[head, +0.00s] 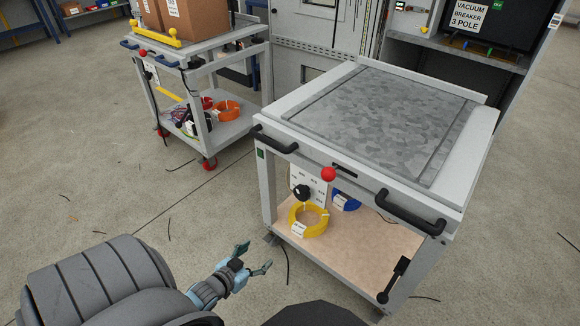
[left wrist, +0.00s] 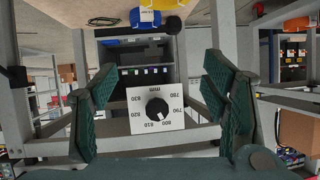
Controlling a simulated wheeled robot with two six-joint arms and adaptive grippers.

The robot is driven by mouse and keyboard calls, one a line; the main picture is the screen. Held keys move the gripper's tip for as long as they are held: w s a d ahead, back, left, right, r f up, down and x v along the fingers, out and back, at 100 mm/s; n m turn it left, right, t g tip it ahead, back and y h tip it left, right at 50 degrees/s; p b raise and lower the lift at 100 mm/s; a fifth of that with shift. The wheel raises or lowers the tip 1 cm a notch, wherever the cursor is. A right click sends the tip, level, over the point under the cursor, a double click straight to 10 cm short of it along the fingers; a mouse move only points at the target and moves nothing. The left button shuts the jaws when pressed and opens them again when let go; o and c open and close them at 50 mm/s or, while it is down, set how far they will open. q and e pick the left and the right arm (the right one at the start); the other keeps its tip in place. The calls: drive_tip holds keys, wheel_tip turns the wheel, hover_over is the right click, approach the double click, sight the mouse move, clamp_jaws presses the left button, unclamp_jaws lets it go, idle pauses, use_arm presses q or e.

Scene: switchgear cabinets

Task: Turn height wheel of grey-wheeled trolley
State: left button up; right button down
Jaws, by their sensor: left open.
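The near trolley (head: 480,150) has a grey patterned top and a lower shelf. Its height wheel (head: 301,192) is a black knob on a white plate (head: 321,186) below the front edge. In the left wrist view, upside down, the black knob (left wrist: 157,108) sits on the plate with a mm scale, pointer near 800 to 810. My left gripper (head: 256,257) is open and empty, left of the trolley and apart from the wheel in the head view. In the left wrist view its green fingers (left wrist: 158,105) stand either side of the plate. My right gripper is not in view.
Black handles (head: 275,139) and a red ball knob (head: 328,174) line the trolley's front. A yellow coil (head: 309,219) and a blue coil (head: 346,201) lie below. A red-wheeled trolley (head: 240,122) stands behind left. Floor on the left is mostly clear, with scattered cable pieces.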

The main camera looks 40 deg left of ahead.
use_arm(q)
drive_tip(key=w+a+r+t+b, duration=0.1)
drive_tip(key=w+r+t+b, duration=0.15)
drive_tip(key=w, duration=0.25)
drive_tip(key=t+h+b, duration=0.2)
drive_tip(key=t, duration=0.1)
approach(300, 194)
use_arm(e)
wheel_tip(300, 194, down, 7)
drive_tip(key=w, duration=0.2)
use_arm(q)
drive_tip(key=shift+m, duration=0.3)
drive_tip(key=w+b, duration=0.3)
drive_tip(key=w, duration=0.1)
drive_tip(key=w+b, duration=0.3)
drive_tip(key=w, duration=0.1)
drive_tip(key=shift+w+a+f, duration=0.1)
drive_tip(key=shift+w+f, duration=0.1)
drive_tip(key=shift+w, duration=0.3)
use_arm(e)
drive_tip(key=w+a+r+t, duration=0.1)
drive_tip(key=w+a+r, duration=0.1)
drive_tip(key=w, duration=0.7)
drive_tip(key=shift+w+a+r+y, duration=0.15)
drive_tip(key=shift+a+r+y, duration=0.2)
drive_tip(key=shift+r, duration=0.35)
